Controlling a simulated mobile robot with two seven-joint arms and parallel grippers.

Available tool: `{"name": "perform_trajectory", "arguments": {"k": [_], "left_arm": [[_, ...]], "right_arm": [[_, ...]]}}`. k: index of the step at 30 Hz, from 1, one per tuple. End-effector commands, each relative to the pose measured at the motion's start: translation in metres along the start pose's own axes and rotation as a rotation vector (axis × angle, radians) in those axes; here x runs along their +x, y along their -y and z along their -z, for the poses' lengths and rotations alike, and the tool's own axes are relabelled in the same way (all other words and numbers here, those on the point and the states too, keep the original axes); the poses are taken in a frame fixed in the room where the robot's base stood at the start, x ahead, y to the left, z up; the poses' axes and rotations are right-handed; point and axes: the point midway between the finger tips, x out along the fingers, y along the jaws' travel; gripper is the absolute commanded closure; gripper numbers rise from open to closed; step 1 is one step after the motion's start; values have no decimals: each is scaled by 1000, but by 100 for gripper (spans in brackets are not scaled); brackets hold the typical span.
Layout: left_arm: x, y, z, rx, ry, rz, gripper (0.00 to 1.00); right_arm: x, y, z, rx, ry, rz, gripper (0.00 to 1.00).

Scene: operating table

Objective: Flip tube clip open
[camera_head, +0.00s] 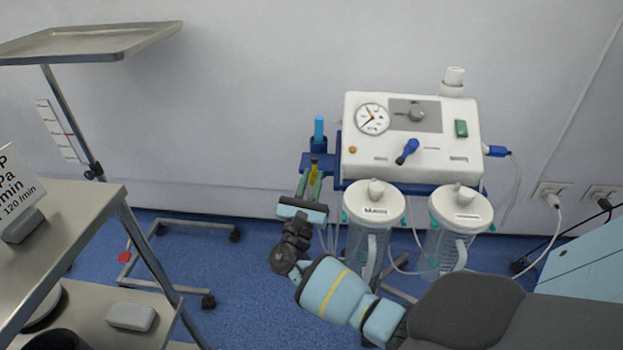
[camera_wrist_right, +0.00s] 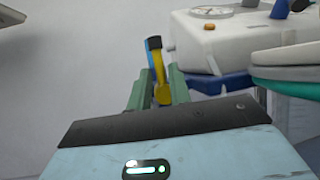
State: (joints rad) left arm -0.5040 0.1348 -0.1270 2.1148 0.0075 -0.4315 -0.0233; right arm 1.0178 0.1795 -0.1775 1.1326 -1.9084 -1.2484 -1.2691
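The tube clip, a small yellow piece with a dark end (camera_head: 314,168), is at the left side of the suction unit, by a blue bracket. In the right wrist view the yellow clip (camera_wrist_right: 161,92), with a blue and black upper end, stands tilted between my fingers. My right gripper (camera_head: 308,184) reaches up to it from below. Its two green fingers (camera_wrist_right: 160,85) stand apart, one on each side of the clip; contact with it cannot be made out. The fingers partly hide the clip's lower part. My left gripper is not in view.
The white suction unit (camera_head: 410,140) with gauge and blue knob is right of the clip. Two lidded jars (camera_head: 374,203) (camera_head: 461,210) hang below it. A light-blue tube (camera_head: 319,130) stands in a holder behind the clip. A metal trolley (camera_head: 70,225) is at left.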

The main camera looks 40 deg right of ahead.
Motion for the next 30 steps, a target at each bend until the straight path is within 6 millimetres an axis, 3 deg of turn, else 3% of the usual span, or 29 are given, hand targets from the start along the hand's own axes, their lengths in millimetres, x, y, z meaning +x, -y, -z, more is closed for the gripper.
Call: {"name": "perform_trajectory", "arguments": {"k": [16,30], "left_arm": [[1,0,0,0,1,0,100],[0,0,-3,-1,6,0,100]], "right_arm": [[-71,0,0,-1,-1,-2,80],[-78,0,0,-1,0,-2,80]]}}
